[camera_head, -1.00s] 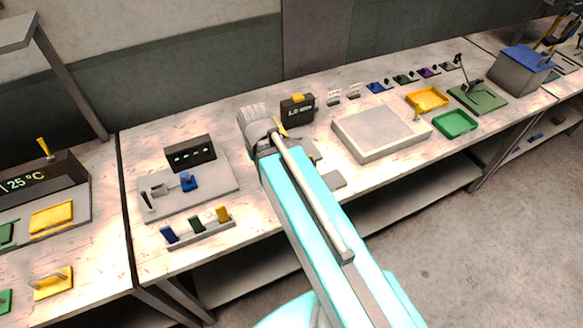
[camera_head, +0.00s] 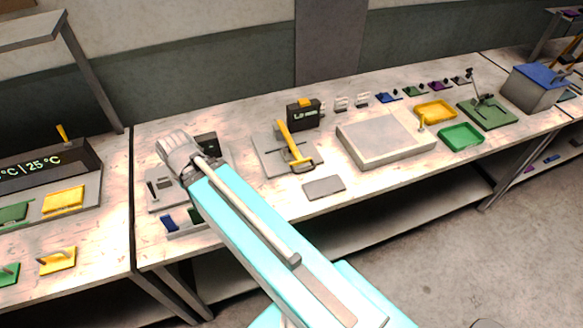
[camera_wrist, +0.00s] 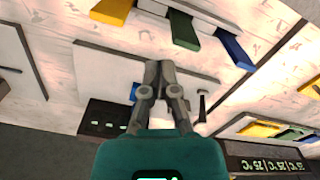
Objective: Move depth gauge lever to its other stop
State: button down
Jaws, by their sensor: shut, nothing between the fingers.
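My gripper (camera_wrist: 160,70) is shut and empty in the wrist view, with its fingers over a pale grey plate (camera_wrist: 95,70). The plate carries a dark display box (camera_wrist: 108,115), a blue part (camera_wrist: 134,92) partly hidden by my fingers, and a thin dark upright lever (camera_wrist: 202,103) just right of the fingers. I cannot tell whether this is the depth gauge. In the head view my arm hides much of this plate (camera_head: 158,205) and the gripper's fingers; the dark lever (camera_head: 152,190) shows at its left. No contact with the lever is visible.
Right of my arm stands another plate with a large yellow lever (camera_head: 289,142) and a display box (camera_head: 304,113). A grey pad (camera_head: 324,187) lies in front of it.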

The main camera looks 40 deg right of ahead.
aim_at(293, 147)
jog(key=u, duration=0.55)
jog(key=k, duration=0.75)
jog(key=z, duration=1.3)
jog(key=i, duration=0.85)
jog(key=z, duration=0.05)
